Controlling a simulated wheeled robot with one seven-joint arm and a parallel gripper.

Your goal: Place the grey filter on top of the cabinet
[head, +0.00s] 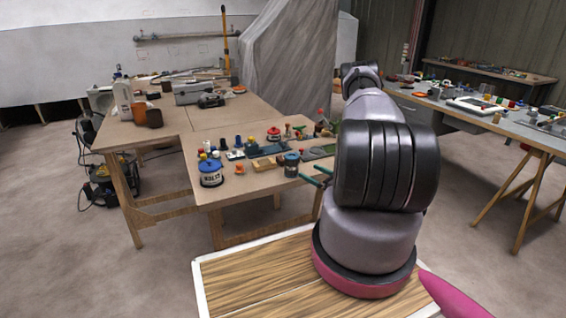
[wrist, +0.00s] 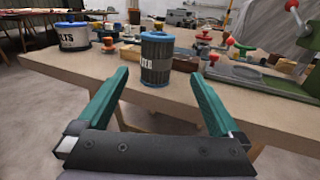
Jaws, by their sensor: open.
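The grey filter (wrist: 157,62) is a ribbed dark grey cylinder with blue ends and white lettering. It stands upright near the front edge of the wooden table; the head view shows it too (head: 291,165). My gripper (wrist: 160,75) is open, its two green fingers spread with the filter ahead between their tips. In the head view my gripper (head: 316,176) is just right of the filter. I cannot tell whether the fingers reach past its sides. No cabinet is clearly recognisable; a wood-grain top with a white rim (head: 198,278) lies below my arm and may be it.
A white tub with a blue lid (head: 211,174) stands left of the filter. Several small knobs and a wooden block (head: 264,164) sit close by. A green machine part (wrist: 290,78) is at the right. The front left of the wood-grain top is clear.

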